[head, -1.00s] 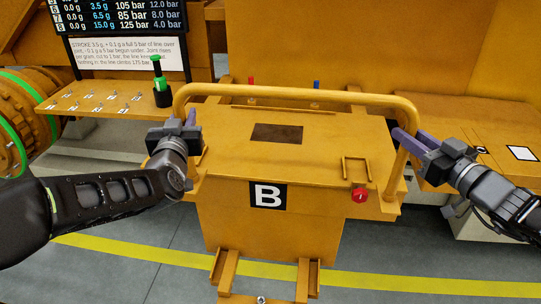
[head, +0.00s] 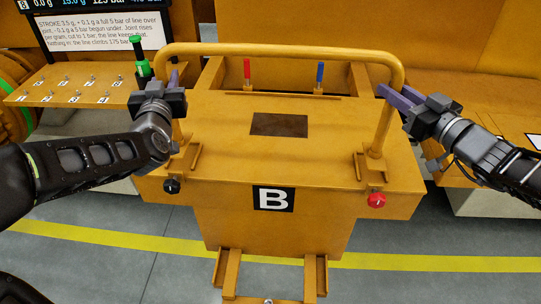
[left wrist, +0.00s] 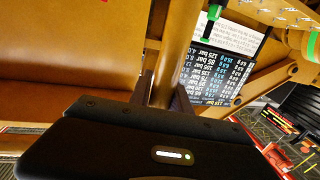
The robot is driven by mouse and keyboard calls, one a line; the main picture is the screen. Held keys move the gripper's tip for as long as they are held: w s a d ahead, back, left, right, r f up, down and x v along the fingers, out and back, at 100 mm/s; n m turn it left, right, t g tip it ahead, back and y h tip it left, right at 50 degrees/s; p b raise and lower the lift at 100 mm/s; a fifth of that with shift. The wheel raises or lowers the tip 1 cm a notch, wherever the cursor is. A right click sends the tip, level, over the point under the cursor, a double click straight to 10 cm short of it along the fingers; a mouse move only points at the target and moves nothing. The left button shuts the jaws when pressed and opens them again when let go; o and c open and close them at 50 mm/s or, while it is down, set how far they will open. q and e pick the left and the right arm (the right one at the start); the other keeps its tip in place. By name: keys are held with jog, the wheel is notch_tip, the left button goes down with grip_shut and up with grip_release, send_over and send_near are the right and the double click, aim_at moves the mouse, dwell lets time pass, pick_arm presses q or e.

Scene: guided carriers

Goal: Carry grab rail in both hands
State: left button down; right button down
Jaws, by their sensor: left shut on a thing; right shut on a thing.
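The grab rail (head: 280,50) is a yellow inverted U of tube over the top of the yellow box (head: 215,220) marked B. My left gripper (head: 172,82) is shut on the rail's left leg, partly hiding it. In the left wrist view the tube (left wrist: 178,50) rises from between the fingers. My right gripper (head: 390,95) is shut on the right leg. The right leg's lower end is beside a small bracket (head: 359,165) on the box top. I cannot tell whether it touches the top. The left leg's lower end is largely hidden by my gripper and wrist.
A red knob (head: 377,200) and a black knob (head: 172,186) are on the box front. Red (head: 246,72) and blue (head: 320,75) handles stand behind the top. A shelf (head: 60,92) with a green-topped tool (head: 141,60) is at left. A yellow line crosses the floor.

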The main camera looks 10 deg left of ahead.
aim_at(393, 112)
pick_arm(q)
jog(key=shift+s+d+r, duration=0.2)
jog(key=shift+r, duration=0.15)
pick_arm(e)
jog(key=shift+s+r, duration=0.25)
pick_arm(q)
jog(key=shift+w+f, duration=0.1)
jog(key=shift+f, duration=0.05)
pick_arm(e)
jog(key=shift+w+f, duration=0.1)
pick_arm(q)
jog(key=shift+f+b, duration=0.2)
jog(key=shift+b, duration=0.1)
pick_arm(e)
jog(key=shift+f, duration=0.15)
